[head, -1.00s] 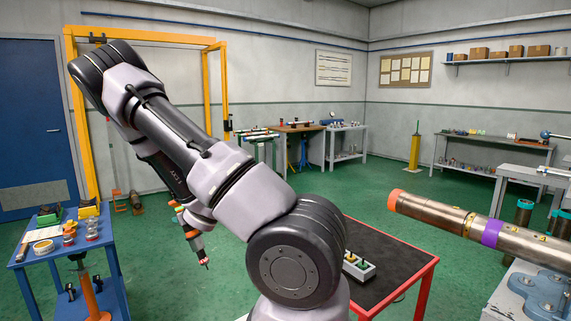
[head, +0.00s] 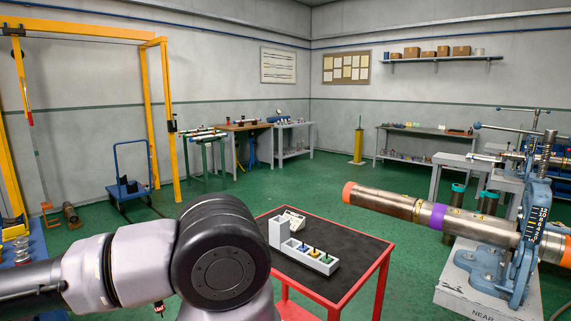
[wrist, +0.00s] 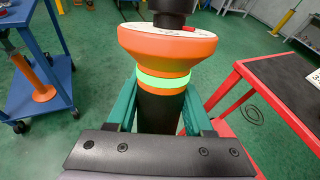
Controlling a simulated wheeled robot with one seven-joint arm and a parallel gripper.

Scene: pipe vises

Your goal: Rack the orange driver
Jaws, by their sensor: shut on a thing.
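The orange driver (wrist: 168,46) has a wide orange head, a bright green band and a dark handle in the wrist view. My gripper (wrist: 160,88) is shut on it, with a green finger on each side of the handle below the band. In the head view the gripper is out of sight; only a small tip shows below my arm. A pale grey rack (head: 318,262) stands on the red table (head: 343,240), holding several small coloured pieces in a row, with a taller block at its left end.
A white labelled piece (head: 293,220) lies behind the rack. A long pipe (head: 398,207) in a blue vise (head: 528,240) juts in from the right. A blue table (wrist: 36,68) stands at left in the wrist view. Green floor lies between the tables.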

